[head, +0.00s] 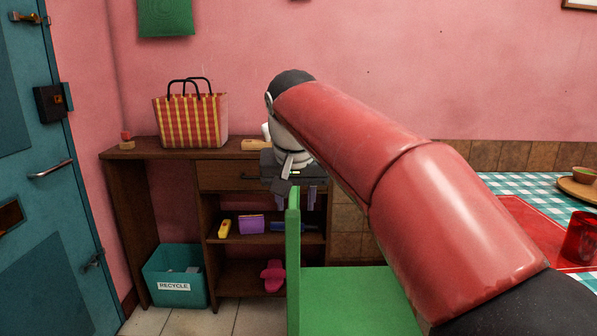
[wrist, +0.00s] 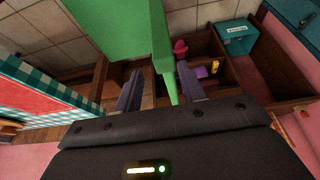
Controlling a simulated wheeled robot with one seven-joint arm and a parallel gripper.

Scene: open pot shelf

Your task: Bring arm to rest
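My gripper (head: 296,192) is in front of the wooden shelf unit, close to the top of the green chair's back (head: 293,260). In the wrist view, the two dark fingers of my gripper (wrist: 160,90) stand apart with nothing clamped between them. The green chair (wrist: 110,25) fills the upper middle of that view, and the thin edge of its back runs down between the fingers. I cannot tell whether it touches them. My red arm reaches across the head view and hides part of the shelf's right side.
The shelf unit (head: 150,152) carries a striped bag (head: 190,122). Below are a yellow item (head: 225,228), a purple item (head: 252,224) and a pink item (head: 273,275). A recycle bin (head: 175,273) stands on the floor. A checkered table (head: 515,185) with a red cup (head: 580,240) is at right.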

